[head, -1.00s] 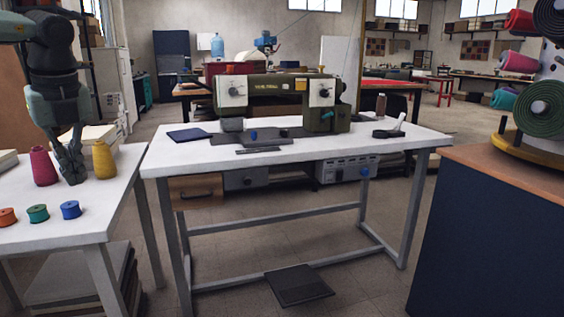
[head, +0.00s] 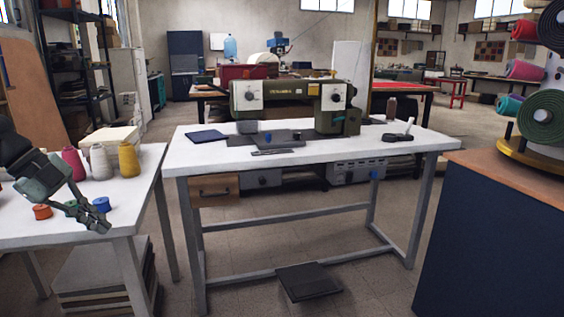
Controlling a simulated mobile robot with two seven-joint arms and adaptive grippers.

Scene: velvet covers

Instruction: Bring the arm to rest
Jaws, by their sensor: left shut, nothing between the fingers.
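My left gripper (head: 98,219) is in the lower left of the head view. It is shut and empty, above the front edge of the left white table (head: 140,188). Its arm comes in from the left edge, tilted down to the right. It partly covers a green spool (head: 71,205) and stands close to a blue spool (head: 102,204) and an orange spool (head: 42,211). My right gripper is not in view.
Pink (head: 73,161), white (head: 99,161) and yellow (head: 129,160) thread cones stand behind the gripper. A sewing machine (head: 290,98) stands on the middle white table (head: 330,150). A dark blue cabinet (head: 490,250) with fabric rolls (head: 545,115) is at the right.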

